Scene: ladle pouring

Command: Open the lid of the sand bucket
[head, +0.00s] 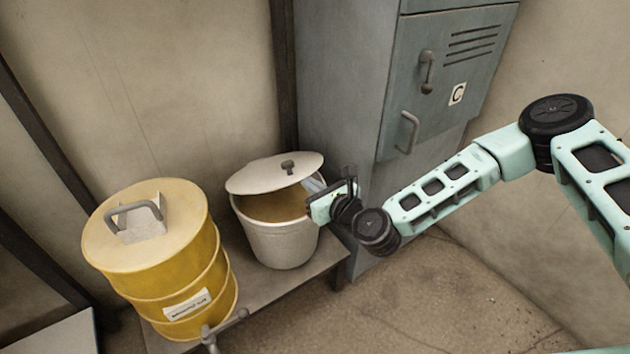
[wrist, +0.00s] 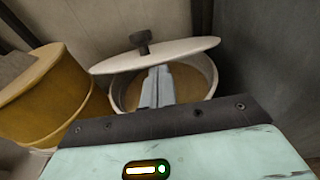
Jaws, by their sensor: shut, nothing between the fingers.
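The sand bucket (head: 277,244) is a white pail with brown sand inside, standing on a low bench. Its white lid (head: 255,177) with a dark knob is tilted up, raised on the near side, and the sand shows below it. In the wrist view the lid (wrist: 190,47) leans over the back of the bucket (wrist: 208,76). My gripper (head: 316,187) is at the bucket's right rim, with its fingers under the raised lid edge. In the wrist view the fingers (wrist: 157,85) are together and empty, over the bucket's opening. Whether they touch the lid is hard to tell.
A yellow barrel (head: 215,262) with a tap and a handled top stands left of the bucket on the bench (head: 285,292). A grey cabinet (head: 345,75) with handles stands close behind on the right. The floor (head: 440,290) in front is clear.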

